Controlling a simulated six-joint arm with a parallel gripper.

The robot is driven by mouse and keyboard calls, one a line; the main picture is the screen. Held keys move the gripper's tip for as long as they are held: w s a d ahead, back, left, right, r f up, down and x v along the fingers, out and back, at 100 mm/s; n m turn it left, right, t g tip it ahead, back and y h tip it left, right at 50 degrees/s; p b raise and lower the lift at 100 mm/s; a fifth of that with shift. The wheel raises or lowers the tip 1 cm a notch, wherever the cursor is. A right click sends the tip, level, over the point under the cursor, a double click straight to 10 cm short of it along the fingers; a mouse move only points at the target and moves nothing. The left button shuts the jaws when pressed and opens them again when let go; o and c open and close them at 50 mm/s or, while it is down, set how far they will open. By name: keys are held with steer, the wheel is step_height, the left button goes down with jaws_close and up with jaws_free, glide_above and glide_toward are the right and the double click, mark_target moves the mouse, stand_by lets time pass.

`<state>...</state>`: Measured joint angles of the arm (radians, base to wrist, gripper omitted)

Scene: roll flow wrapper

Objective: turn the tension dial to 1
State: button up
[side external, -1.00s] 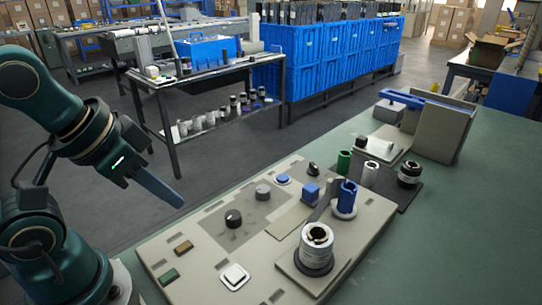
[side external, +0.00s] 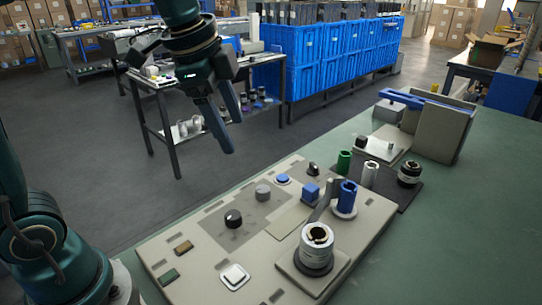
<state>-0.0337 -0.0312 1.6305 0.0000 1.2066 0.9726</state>
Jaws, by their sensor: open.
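The beige control panel (side external: 205,262) lies on the green table and carries several round knobs. A black knob (side external: 233,218) sits near its middle on a grey patch. A grey knob (side external: 263,192) is behind it, and a smaller black knob (side external: 314,168) is farther back. I cannot tell which is the tension dial, as no labels or numbers are readable. My gripper (side external: 234,136) is open and empty, pointing down, in the air above and behind the panel. It touches nothing.
On the panel stand a silver roll (side external: 316,240), a blue cylinder (side external: 347,195), a blue block (side external: 310,191) and a white square button (side external: 235,276). A green cylinder (side external: 343,161) and a beige machine (side external: 455,128) are beyond. The table's right side is clear.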

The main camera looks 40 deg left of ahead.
steer(key=w+f+m+g, duration=0.1)
steer(key=w+f+m, duration=0.1)
steer(key=w+f, duration=0.15)
steer(key=g, duration=0.2)
glide_above(263, 188)
step_height(263, 188, down, 5)
steer(key=shift+m+g, duration=0.4)
step_height(263, 188, down, 10)
steer(key=shift+f, duration=0.1)
jaws_close()
